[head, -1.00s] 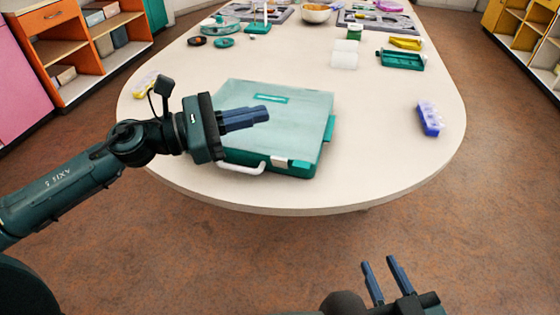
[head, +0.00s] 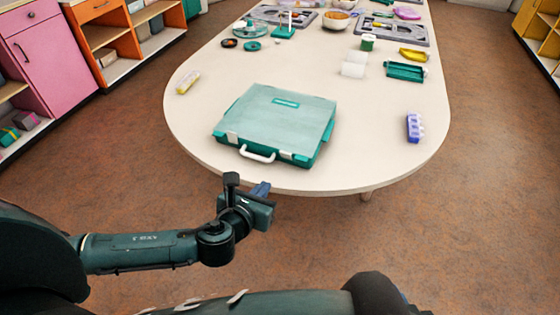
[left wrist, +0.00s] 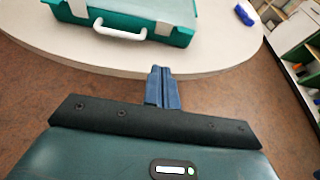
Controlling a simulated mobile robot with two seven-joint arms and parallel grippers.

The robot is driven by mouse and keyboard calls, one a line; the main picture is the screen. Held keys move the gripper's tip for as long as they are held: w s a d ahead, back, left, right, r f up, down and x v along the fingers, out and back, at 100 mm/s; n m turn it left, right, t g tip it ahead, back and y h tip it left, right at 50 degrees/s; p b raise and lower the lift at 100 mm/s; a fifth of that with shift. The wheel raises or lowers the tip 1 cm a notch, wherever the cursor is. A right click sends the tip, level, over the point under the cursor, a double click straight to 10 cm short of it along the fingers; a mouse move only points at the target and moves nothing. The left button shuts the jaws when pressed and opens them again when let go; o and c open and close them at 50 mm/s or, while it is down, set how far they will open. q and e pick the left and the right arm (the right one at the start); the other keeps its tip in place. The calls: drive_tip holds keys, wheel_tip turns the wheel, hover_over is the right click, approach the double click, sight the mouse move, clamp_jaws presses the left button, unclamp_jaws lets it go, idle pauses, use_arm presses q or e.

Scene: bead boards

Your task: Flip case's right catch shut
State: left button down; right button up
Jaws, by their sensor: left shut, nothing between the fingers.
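The teal case (head: 280,115) lies closed near the table's front edge, with a pale lid and a white handle (head: 257,154) on its front. Its right catch (head: 286,155) is a small whitish tab right of the handle, also in the left wrist view (left wrist: 163,29). The left catch (head: 232,137) is a similar pale tab left of the handle. I cannot tell whether either catch is fastened. My left gripper (head: 261,189) is shut and empty, just off the table's front edge, apart from the case. It also shows in the left wrist view (left wrist: 161,72). My right gripper's fingers are not visible.
A blue-violet segmented box (head: 414,127) lies on the right of the table (head: 370,165), and a yellow item (head: 187,82) at the left edge. Teal (head: 405,71) and yellow (head: 413,55) trays and other items lie farther back.

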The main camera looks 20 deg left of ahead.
use_arm(q)
approach(285, 156)
drive_tip(key=f, duration=0.1)
drive_tip(key=w+f, duration=0.1)
drive_tip(key=w+f+b, duration=0.1)
drive_tip(key=shift+d+f, duration=0.15)
drive_tip(key=shift+f, duration=0.2)
drive_tip(key=shift+w+d+r+p, duration=0.15)
drive_tip(key=shift+w+r, duration=0.2)
drive_tip(key=shift+w, duration=0.2)
drive_tip(key=shift+w+a+r+p, duration=0.15)
drive_tip(key=shift+w+r, duration=0.2)
drive_tip(key=shift+w, duration=0.25)
drive_tip(key=shift+w+d+r, duration=0.15)
drive_tip(key=shift+w+r, duration=0.05)
drive_tip(key=shift+w, duration=0.3)
